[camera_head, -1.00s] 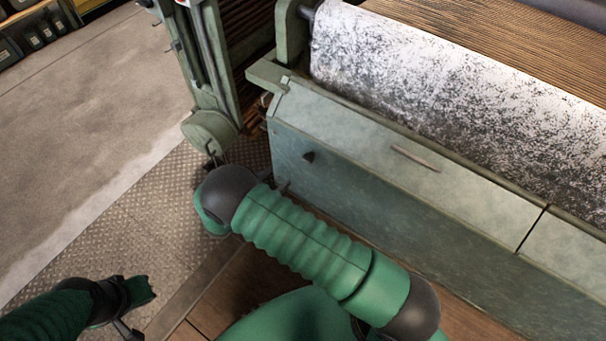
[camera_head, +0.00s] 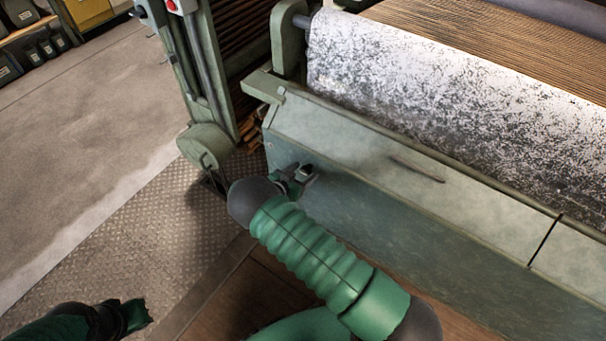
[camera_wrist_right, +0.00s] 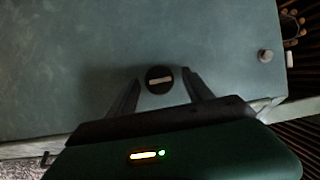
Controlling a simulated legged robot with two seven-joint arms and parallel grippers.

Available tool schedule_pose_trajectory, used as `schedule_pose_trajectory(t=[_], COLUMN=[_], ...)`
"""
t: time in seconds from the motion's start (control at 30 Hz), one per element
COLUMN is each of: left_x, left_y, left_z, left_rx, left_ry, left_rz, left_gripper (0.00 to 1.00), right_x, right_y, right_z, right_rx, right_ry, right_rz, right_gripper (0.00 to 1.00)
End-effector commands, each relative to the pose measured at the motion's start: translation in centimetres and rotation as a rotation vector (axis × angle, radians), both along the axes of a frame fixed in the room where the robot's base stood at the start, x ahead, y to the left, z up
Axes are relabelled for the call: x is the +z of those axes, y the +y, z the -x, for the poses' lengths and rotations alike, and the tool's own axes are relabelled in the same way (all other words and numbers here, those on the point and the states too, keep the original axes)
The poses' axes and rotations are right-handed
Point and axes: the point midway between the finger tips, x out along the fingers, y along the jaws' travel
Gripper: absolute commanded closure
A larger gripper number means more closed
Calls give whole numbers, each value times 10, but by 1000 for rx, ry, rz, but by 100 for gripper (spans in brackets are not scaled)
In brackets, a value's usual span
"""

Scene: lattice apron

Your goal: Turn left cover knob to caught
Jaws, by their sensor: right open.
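The cover knob (camera_wrist_right: 159,79) is a small dark round disc with a pale bar lying nearly level across it, set on the grey-green cover panel (camera_wrist_right: 70,60). In the right wrist view it sits between the two fingertips of my right gripper (camera_wrist_right: 162,82), which is open with one finger on each side. I cannot tell whether the fingers touch it. In the head view my right gripper (camera_head: 300,176) is at the left part of the machine's front cover and hides most of the knob. My left gripper (camera_head: 134,314) is low at the left, away from the cover; its jaws are unclear.
A slim handle (camera_head: 417,170) lies on the sloped cover top. A speckled white roll (camera_head: 430,90) lies behind it. A green upright post (camera_head: 200,80) stands left of the cover. A small round stud (camera_wrist_right: 265,55) shows on the panel. The grey floor at left is clear.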

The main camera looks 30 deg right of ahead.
Motion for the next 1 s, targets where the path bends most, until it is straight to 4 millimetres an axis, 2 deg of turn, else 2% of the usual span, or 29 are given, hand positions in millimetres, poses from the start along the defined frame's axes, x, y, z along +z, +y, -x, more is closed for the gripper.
schedule_pose_trajectory(t=[0.13,0.17,0.6,1.0], left_x=[1,1,0,4], left_y=[0,0,0,0], left_z=[0,0,0,0], left_rx=[0,0,0,0], left_ry=[0,0,0,0], left_rz=[0,0,0,0], left_gripper=[100,100,100,100], right_x=[0,0,0,2], right_y=[0,0,1,0], right_z=[0,0,0,0], right_rx=[0,0,1,1], right_ry=[0,0,0,-60], right_rz=[0,0,0,-25], right_gripper=[40,43,100,100])
